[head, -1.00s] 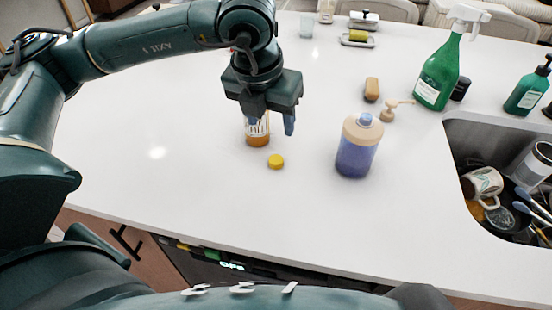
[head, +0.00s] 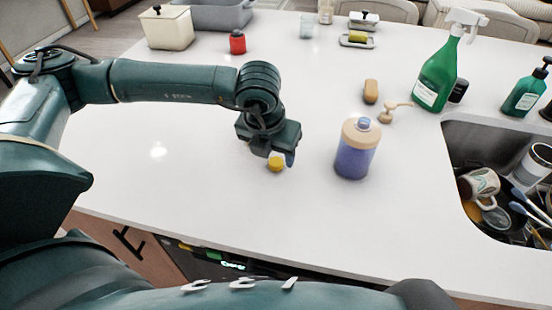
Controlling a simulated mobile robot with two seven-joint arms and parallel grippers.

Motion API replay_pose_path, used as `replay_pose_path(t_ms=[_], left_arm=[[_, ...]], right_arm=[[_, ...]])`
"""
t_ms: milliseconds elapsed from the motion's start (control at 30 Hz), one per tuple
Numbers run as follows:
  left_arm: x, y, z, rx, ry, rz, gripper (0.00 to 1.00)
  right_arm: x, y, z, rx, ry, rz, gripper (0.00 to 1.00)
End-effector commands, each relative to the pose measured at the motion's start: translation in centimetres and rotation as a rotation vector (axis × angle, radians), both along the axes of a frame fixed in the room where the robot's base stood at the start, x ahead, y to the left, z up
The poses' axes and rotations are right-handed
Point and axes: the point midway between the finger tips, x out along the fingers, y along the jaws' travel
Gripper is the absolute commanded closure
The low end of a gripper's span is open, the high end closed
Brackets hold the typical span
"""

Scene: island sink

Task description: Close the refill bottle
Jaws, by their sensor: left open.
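My left gripper (head: 279,160) points down, low over the counter, and is open. A small round yellow cap (head: 276,164) lies on the counter right below or between its fingers; I cannot tell whether they touch it. The small orange bottle with a white label, seen earlier, is not visible now; the gripper and forearm cover its place. A purple bottle (head: 355,160) with a beige top stands upright to the right of the gripper. A beige pump head (head: 389,112) lies behind it. My right gripper is not in view.
A green spray bottle (head: 436,84) and a green pump bottle (head: 526,92) stand at the right near the sink (head: 462,140), which holds dishes. A red jar (head: 237,42) and cream canister (head: 167,28) stand at the back. The front-left counter is clear.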

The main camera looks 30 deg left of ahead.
Motion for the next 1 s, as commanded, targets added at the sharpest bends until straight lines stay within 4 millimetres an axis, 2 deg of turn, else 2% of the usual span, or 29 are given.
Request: replay_pose_path(t_ms=[200,533,1000], left_arm=[[0.6,0.0,-2.0,-0.001,0.000,0.000,0.46],[0.6,0.0,-2.1,0.000,-0.001,0.000,0.46],[0.6,0.1,-2.1,0.000,-0.001,0.001,0.84]], right_arm=[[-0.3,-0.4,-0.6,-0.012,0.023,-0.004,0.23],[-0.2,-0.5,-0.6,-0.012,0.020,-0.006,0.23],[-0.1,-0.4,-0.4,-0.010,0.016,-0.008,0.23]])
